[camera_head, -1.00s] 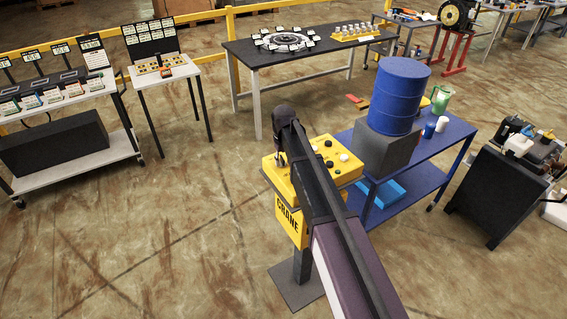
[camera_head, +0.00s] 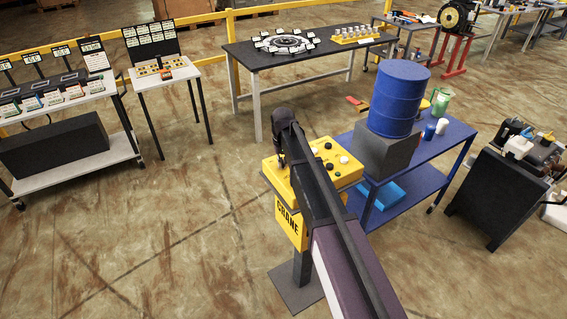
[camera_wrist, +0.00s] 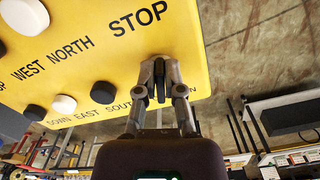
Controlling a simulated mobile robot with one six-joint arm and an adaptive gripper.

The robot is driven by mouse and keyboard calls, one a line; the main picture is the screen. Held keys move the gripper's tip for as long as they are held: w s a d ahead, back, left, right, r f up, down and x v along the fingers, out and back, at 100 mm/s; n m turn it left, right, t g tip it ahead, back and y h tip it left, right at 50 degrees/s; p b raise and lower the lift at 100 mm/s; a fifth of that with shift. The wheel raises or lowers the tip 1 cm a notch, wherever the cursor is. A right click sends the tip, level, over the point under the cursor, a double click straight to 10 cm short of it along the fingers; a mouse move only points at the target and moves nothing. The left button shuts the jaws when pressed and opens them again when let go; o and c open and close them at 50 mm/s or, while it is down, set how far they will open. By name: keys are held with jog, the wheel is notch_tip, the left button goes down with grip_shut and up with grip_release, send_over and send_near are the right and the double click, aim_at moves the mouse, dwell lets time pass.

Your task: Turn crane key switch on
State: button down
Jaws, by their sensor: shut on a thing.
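The yellow crane control panel (camera_head: 345,172) stands on a dark post, with a yellow CRANE sign (camera_head: 290,222) below it. In the wrist view the panel face (camera_wrist: 110,75) fills the upper left, with black and white knobs and labels such as STOP, NORTH, WEST, SOUTH and EAST. My gripper (camera_wrist: 160,72) is at the panel edge below the word STOP. Its fingers are closed around a small dark piece, the key switch (camera_wrist: 160,82), whose base and exact angle are mostly hidden by the fingers. The gripper (camera_head: 281,160) also shows over the panel's left side in the head view.
A blue table (camera_head: 415,187) with a blue barrel (camera_head: 399,97) on a grey block stands close to the panel's right. A dark workbench (camera_head: 290,52) is behind, and display tables stand at the left. The floor to the panel's left is clear.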

jog(key=shift+a+m, duration=0.1)
jog(key=shift+m, duration=1.2)
jog(key=c, duration=0.8)
grip_release()
jog(key=shift+o, duration=0.2)
jog(key=shift+n, duration=0.5)
